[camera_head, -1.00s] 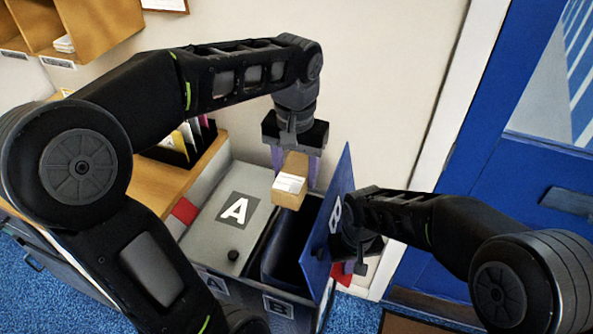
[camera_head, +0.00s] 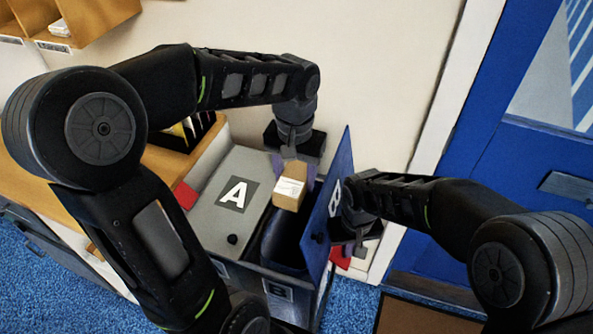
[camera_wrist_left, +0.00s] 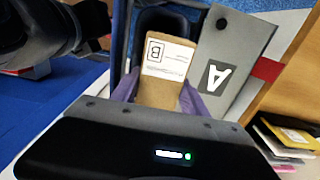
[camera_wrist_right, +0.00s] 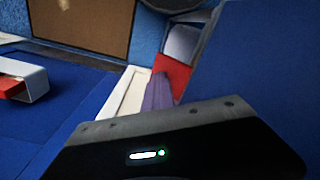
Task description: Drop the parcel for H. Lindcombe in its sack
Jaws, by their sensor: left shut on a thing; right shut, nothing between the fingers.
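The parcel is a small brown carton (camera_head: 289,193) with a white label; in the left wrist view the carton (camera_wrist_left: 160,92) shows a boxed letter B on its label. My left gripper (camera_head: 291,166) is shut on it and holds it above the open compartment B (camera_head: 284,243), a dark sack opening. The blue lid B (camera_head: 331,205) stands raised, its letter facing left. My right gripper (camera_head: 352,246) is shut and empty beside the lid's right side; whether it touches the lid I cannot tell. It shows in the right wrist view (camera_wrist_right: 158,92) near the blue panel.
The grey lid A (camera_head: 226,205) is closed, left of the open compartment. A wooden counter (camera_head: 168,165) with a file holder stands further left. A blue door (camera_head: 520,150) is at the right and a brown mat (camera_head: 420,312) lies on the floor.

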